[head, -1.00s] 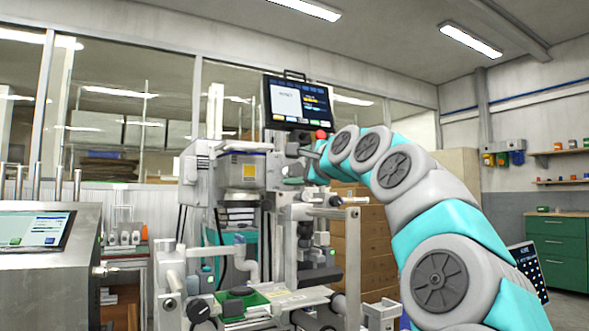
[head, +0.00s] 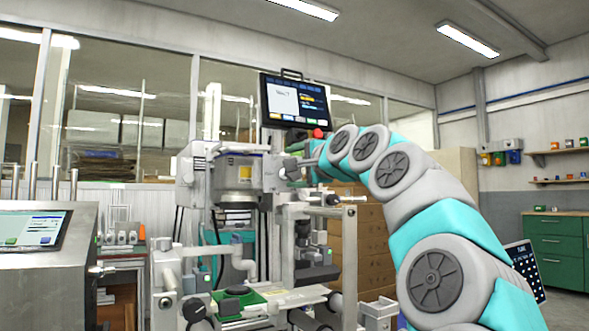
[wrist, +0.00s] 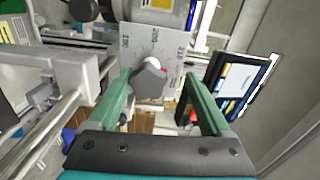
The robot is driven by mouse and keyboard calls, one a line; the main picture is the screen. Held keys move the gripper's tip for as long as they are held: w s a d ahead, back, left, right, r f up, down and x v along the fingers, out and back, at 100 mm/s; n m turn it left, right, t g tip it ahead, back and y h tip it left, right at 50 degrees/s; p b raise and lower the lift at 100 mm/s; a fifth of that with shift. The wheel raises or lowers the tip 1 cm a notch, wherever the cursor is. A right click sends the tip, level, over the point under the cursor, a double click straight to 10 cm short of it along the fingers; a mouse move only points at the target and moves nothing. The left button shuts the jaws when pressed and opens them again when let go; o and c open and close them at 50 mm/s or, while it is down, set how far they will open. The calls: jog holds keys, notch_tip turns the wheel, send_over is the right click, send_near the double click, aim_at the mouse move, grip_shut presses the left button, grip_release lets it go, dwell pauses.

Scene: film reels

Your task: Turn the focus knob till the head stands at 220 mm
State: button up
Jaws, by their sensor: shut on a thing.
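The focus knob (wrist: 150,80) is a dark grey lobed knob with a pale centre, seen in the wrist view. The green fingers of my gripper (wrist: 157,84) stand on both sides of it, shut on it. Behind the knob is a pale scale plate (wrist: 139,36) with printed numbers; they are small and tilted, and I cannot tell the head's reading. In the head view, my gripper (head: 303,165) reaches the upper right side of the grey machine head (head: 237,172), and my wrist partly covers the knob there.
A monitor (head: 294,102) stands above the machine and also shows at the right of the wrist view (wrist: 240,85). A red button (head: 318,133) is close above my wrist. A steel console (head: 45,265) stands at left. Stacked brown boxes (head: 375,245) are behind my arm.

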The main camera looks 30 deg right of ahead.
jog(key=shift+s+a+r, duration=0.15)
jog(key=shift+s+r, duration=0.1)
jog(key=shift+r, duration=0.35)
jog(key=o, duration=0.8)
jog(key=shift+o, duration=0.2)
jog(key=shift+a, duration=0.15)
jog(key=shift+f, duration=0.1)
jog(key=s, duration=0.7)
jog(key=shift+s+d+f+b, duration=0.2)
jog(key=shift+s+b, duration=0.15)
jog(key=shift+b, duration=0.1)
jog(key=shift+c, duration=0.2)
